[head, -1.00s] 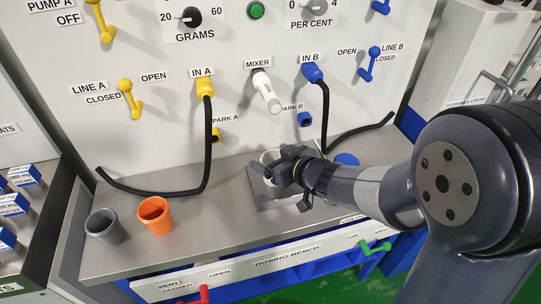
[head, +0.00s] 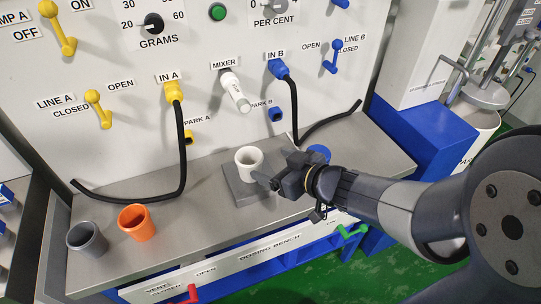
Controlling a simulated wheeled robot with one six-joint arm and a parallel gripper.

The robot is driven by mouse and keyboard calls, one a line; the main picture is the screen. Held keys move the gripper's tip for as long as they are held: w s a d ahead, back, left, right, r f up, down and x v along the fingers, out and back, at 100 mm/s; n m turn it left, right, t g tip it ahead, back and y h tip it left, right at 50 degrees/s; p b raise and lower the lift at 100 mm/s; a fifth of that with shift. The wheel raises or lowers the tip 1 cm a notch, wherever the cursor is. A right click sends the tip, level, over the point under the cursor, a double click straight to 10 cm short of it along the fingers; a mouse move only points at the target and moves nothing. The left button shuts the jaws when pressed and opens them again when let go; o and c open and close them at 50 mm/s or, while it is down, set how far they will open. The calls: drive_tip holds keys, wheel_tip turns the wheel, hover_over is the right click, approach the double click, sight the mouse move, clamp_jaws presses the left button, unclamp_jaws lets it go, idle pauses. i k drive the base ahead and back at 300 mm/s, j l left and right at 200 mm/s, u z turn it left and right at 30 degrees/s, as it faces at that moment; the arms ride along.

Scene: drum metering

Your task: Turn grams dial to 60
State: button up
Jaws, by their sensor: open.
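The grams dial (head: 153,24) is a black knob on the white panel at the top left, above the GRAMS label. Marks 20, 30 and 60 show around it; the top of its scale is cut off by the frame. Its pointer looks light and small, and I cannot tell its exact reading. My gripper (head: 268,183) is open and empty, low over the bench beside the white cup (head: 249,161), well below and to the right of the dial. I cannot tell whether it touches the cup.
The yellow IN A plug (head: 174,92), white mixer spout (head: 235,92) and blue IN B plug (head: 279,69) stick out of the panel. Black hoses hang to the bench. Grey (head: 87,238) and orange (head: 135,221) cups stand at the left. A yellow lever (head: 57,27) is left of the dial.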

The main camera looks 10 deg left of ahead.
sight(154, 24)
drive_tip(key=u, duration=1.45)
